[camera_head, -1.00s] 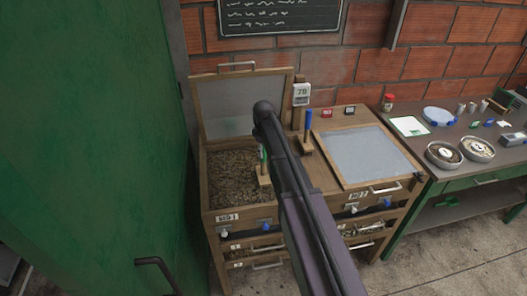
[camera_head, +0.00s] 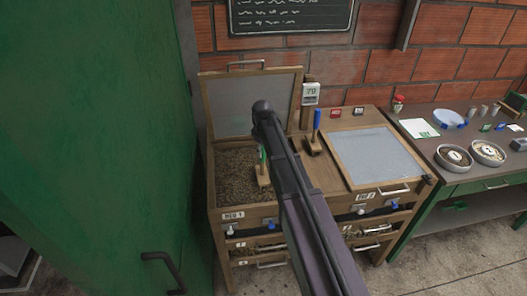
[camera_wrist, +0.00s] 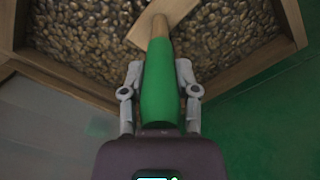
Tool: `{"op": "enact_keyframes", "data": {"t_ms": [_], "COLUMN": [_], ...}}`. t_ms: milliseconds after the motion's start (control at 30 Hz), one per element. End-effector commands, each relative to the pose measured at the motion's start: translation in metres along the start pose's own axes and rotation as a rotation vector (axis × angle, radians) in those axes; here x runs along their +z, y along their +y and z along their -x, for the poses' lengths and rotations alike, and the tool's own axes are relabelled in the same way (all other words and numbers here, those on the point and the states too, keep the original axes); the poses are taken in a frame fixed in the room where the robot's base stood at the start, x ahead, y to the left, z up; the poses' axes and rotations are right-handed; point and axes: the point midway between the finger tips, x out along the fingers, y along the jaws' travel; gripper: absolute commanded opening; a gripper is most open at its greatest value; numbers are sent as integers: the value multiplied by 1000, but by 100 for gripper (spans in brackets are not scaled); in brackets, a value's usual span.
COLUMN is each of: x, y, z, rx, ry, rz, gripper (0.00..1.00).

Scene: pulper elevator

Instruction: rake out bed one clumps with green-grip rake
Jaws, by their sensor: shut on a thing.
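Bed one (camera_head: 232,180) is the left wooden box, labelled BED 1, with its mesh lid (camera_head: 240,105) raised against the wall. Brown beans fill it. The green-grip rake (camera_wrist: 157,85) is in my gripper (camera_wrist: 158,80), whose two fingers close on either side of the green handle. The rake's wooden head (camera_wrist: 160,18) lies over the beans in the wrist view. In the head view the rake's head (camera_head: 263,180) shows at the bed's right side; my arm hides the gripper. I cannot make out separate clumps.
A blue-handled rake (camera_head: 316,135) stands on the wood between the beds. Bed two's mesh lid (camera_head: 375,155) is closed. A dark bench (camera_head: 440,135) with bowls stands at right. A green panel (camera_head: 95,130) closes off the left side.

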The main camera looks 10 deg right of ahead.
Motion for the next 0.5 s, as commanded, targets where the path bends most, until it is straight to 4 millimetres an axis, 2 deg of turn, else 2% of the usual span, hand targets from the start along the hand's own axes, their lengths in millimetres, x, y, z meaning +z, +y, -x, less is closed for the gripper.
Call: {"op": "enact_keyframes", "data": {"t_ms": [500], "x": [-16], "y": [-16], "z": [1], "rx": [-1], "ry": [1], "rz": [1], "gripper": [0]}}
